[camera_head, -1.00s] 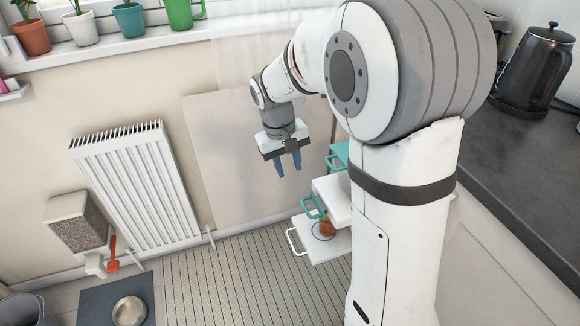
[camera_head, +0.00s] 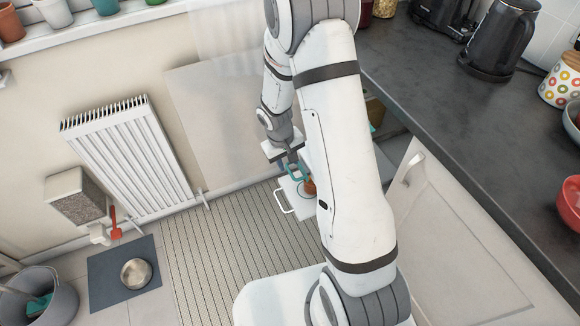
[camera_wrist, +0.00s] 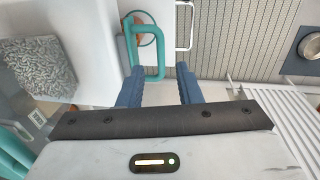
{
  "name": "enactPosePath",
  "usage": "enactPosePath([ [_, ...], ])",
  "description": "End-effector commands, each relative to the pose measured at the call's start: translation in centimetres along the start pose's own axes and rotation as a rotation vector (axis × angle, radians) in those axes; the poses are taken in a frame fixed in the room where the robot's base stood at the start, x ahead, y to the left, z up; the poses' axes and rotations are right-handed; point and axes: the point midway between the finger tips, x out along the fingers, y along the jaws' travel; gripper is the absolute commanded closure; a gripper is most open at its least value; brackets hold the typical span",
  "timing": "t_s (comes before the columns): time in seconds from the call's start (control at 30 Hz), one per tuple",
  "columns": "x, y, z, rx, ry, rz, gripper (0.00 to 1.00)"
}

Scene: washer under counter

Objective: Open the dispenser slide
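A grey speckled box dispenser (camera_head: 77,197) with a white spout (camera_head: 98,235) is on the wall at left, beside a red handle-like part (camera_head: 115,222). My gripper (camera_head: 290,166) is far to its right, over white pulled-out drawers or trays. In the wrist view, my gripper (camera_wrist: 160,72) is open. A teal loop handle (camera_wrist: 161,48) reaches between the fingertips, with space to the right finger; contact on the left is unclear. Which part is the dispenser slide is unclear.
A lower white drawer with a white handle (camera_head: 280,202) holds something orange-brown. A radiator (camera_head: 130,160) stands by the wall. A metal bowl (camera_head: 136,273) sits on a dark mat (camera_head: 105,292). The dark counter (camera_head: 440,125) is at right. The ribbed rug (camera_head: 215,250) is clear.

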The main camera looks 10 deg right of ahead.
Motion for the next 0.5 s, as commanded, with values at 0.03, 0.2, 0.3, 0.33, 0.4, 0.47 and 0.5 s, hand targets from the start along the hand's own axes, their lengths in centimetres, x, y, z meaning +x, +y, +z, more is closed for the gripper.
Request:
enactPosePath([
  [0.03,1.0,0.0,0.1,0.0,-0.004,0.0,0.68],
  [0.2,3.1,-0.1,0.0,0.001,-0.002,-0.001,0.68],
  [0.3,3.6,0.0,0.0,0.0,0.0,-0.001,0.68],
  [0.33,3.7,0.0,0.0,0.0,0.0,-0.001,0.68],
  [0.4,3.8,0.0,0.0,0.0,0.0,-0.001,0.68],
  [0.47,3.8,0.0,0.0,0.0,0.0,-0.001,0.68],
  [0.5,3.8,0.0,0.0,0.0,0.001,-0.001,0.68],
])
